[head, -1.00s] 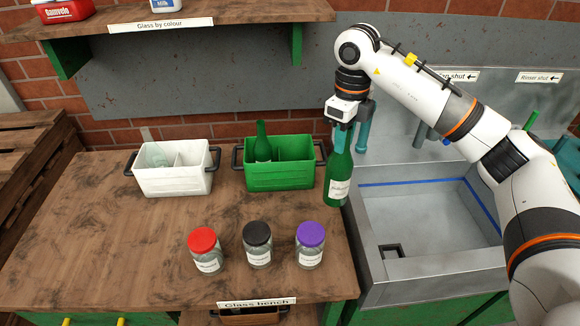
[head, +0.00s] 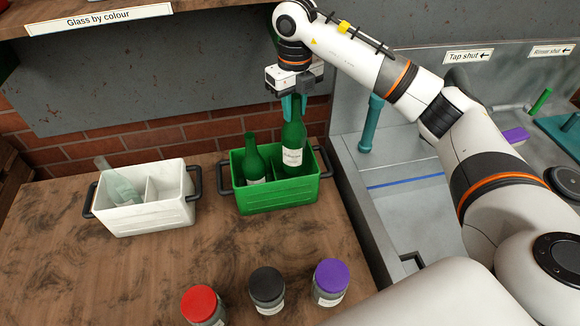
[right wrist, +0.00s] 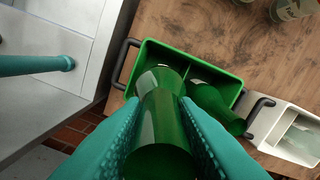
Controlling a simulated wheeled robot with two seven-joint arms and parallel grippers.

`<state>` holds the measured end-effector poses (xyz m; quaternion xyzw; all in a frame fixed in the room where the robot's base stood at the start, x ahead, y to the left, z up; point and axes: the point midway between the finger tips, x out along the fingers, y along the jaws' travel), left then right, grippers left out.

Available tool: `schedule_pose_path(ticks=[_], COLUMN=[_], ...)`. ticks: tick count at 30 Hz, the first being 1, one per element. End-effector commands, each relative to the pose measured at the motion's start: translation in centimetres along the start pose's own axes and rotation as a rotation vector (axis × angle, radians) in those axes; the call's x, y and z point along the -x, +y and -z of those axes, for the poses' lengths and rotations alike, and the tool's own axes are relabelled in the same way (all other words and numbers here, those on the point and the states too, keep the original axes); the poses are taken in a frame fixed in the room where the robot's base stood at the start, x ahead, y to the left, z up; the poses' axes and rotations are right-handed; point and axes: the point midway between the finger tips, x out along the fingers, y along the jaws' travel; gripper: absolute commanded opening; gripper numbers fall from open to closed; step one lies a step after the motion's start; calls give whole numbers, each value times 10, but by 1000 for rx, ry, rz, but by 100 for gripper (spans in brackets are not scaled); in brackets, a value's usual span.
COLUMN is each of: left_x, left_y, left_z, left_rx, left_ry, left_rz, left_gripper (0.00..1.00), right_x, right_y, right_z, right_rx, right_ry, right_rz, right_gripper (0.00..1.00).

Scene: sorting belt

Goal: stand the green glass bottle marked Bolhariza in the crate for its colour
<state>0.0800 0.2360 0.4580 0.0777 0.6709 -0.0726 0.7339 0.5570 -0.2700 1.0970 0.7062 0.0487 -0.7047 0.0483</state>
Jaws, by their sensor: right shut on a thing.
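My right gripper (head: 292,108) is shut on the neck of a green glass bottle (head: 292,137) with a white label, too small to read surely. The bottle is upright over the right compartment of the green crate (head: 277,197), its lower end at or below the rim. I cannot tell whether it touches the crate floor. Another green bottle (head: 253,160) stands in the left compartment, lower than the held one. In the right wrist view the teal fingers (right wrist: 155,120) grip the held bottle (right wrist: 160,80) above the green crate (right wrist: 238,82). My left gripper is not in view.
A white crate (head: 150,217) with a clear bottle (head: 118,182) stands left of the green crate. Jars with red (head: 200,303), black (head: 266,283) and purple (head: 331,274) lids stand at the bench front. The sink (head: 410,205) is at right; a shelf (head: 50,24) hangs above.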

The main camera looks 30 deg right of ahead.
Motion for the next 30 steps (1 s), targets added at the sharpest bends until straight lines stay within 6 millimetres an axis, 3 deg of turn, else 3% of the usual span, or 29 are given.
schedule_pose_path(ticks=[5,19,30], left_x=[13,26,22], left_y=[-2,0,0], left_z=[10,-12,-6], left_rx=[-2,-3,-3], left_ry=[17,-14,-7], left_rz=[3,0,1], left_gripper=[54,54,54], right_x=[-32,-85,-94], right_y=[0,0,0], right_z=[-1,-1,0], right_rx=[1,2,2], right_ry=[-5,-3,0], right_rz=[2,0,0], right_gripper=[0,0,0])
